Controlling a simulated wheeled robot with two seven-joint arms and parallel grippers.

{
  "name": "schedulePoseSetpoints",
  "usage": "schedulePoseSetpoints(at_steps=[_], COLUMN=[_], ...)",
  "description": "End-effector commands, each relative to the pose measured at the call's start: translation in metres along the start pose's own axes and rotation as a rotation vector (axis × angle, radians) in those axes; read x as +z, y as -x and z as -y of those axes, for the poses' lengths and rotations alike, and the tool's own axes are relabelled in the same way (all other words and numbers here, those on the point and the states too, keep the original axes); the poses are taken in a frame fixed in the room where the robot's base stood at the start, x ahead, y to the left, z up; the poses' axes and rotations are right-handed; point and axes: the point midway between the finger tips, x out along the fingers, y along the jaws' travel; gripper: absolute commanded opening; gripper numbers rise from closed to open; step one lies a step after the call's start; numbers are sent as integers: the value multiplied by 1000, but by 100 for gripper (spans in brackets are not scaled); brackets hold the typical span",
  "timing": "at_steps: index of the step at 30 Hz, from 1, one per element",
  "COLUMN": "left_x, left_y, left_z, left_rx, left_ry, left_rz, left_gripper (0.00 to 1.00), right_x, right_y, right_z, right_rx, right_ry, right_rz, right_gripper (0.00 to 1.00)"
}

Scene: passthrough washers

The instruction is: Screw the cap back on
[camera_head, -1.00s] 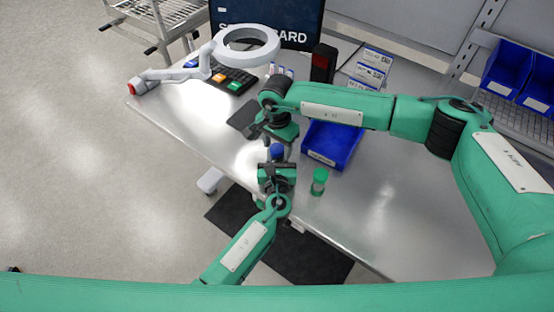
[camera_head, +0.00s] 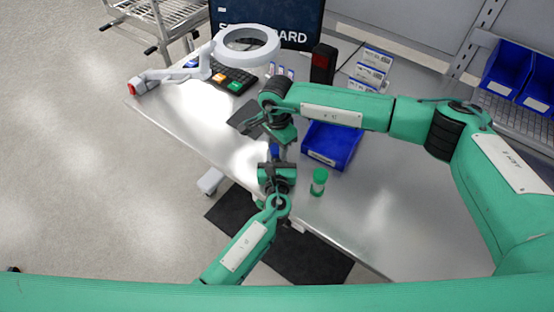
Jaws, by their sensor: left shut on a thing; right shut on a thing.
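My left gripper (camera_head: 277,172), on the arm from the lower left, is shut on a container over the table's front edge; its jaws hide most of the container. A small blue cap (camera_head: 275,151) shows just above these jaws. My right gripper (camera_head: 282,142) reaches in from above, close over the left one, and is shut around the blue cap, partly covering it. I cannot tell whether the cap sits squarely on the container or how far it is turned.
A ring lamp (camera_head: 246,46), keypad (camera_head: 233,82) and monitor (camera_head: 290,18) are at the back. The table's right side (camera_head: 410,200) is clear.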

Motion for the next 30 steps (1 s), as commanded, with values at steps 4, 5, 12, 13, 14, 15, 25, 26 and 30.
schedulePoseSetpoints(at_steps=[4,5,12,13,14,15,25,26,30], left_x=[-1,-1,-1,-1,-1,-1,-1,-1,-1], left_y=[0,0,0,0,0,0,0,0,0], left_z=[0,0,0,0,0,0,0,0,0], left_rx=[0,0,0,0,0,0,0,0,0], left_ry=[-1,-1,-1,-1,-1,-1,-1,-1,-1], left_rz=[-2,-2,-2,-2,-2,-2,-2,-2,-2], left_gripper=[0,0,0,0,0,0,0,0,0], right_x=[0,0,0,0,0,0,1,1,0], right_y=[0,0,-1,-1,-1,-1,-1,-1,-1], right_z=[0,0,0,0,-1,0,-1,0,0], right_rx=[-1,-1,1,1,1,1,1,1,0], right_ry=[-237,-285,-670,-717,-766,-831,-1361,-1410,-1605], right_rz=[0,0,1,1,1,1,2,1,0], right_gripper=[10,10,10,10,10,10,10,10,10])
